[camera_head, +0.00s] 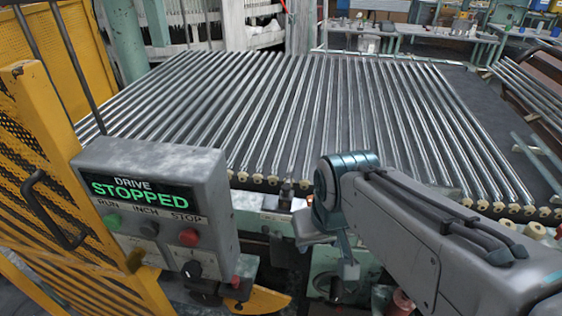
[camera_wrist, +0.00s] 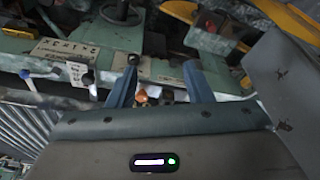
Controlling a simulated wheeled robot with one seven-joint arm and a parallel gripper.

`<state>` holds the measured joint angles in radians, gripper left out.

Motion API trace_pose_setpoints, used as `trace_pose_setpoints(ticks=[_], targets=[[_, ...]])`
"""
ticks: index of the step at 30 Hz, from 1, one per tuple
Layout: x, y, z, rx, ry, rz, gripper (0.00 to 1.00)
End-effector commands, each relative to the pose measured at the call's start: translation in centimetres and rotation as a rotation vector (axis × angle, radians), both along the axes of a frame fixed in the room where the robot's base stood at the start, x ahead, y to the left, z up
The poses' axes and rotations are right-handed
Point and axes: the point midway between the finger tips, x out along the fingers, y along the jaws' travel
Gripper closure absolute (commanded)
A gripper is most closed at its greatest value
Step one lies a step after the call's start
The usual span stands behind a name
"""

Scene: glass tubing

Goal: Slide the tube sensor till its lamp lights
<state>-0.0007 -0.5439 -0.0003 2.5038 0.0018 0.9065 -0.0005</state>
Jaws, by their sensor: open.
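A small dark block that looks like the tube sensor (camera_head: 287,190) sits on the machine's front rail, below the near ends of the glass tubes (camera_head: 290,110). An orange-red spot shows just right of it; I cannot tell whether this is a lit lamp. My gripper (camera_head: 345,268) is to the right of the block and nearer, pointing down in front of the rail. In the wrist view my gripper (camera_wrist: 160,82) has its two blue fingers apart. A small copper-coloured part (camera_wrist: 141,96) shows between them, and I cannot tell whether it belongs to the sensor.
A grey control box (camera_head: 155,185) at the left reads "DRIVE STOPPED". A yellow mesh guard (camera_head: 50,170) stands beside it. Pale rollers line the tube bed's front edge.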

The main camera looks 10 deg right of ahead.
Motion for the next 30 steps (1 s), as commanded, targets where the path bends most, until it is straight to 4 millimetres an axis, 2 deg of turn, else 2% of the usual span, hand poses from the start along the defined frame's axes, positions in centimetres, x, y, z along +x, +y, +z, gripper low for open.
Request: trace_pose_setpoints(ticks=[5,8,15,21,24,30], targets=[[2.6,0.0,1.6,0.036,0.028,-0.102,0.54],[5.5,-0.2,3.0,0.072,0.06,-0.23,0.54],[14.0,-0.3,5.4,0.142,0.149,-0.589,0.54],[20.6,-0.2,5.6,0.161,0.206,-0.879,0.54],[23.2,0.0,5.3,0.162,0.224,-0.997,0.54],[26.1,0.2,4.7,0.157,0.242,-1.14,0.54]])
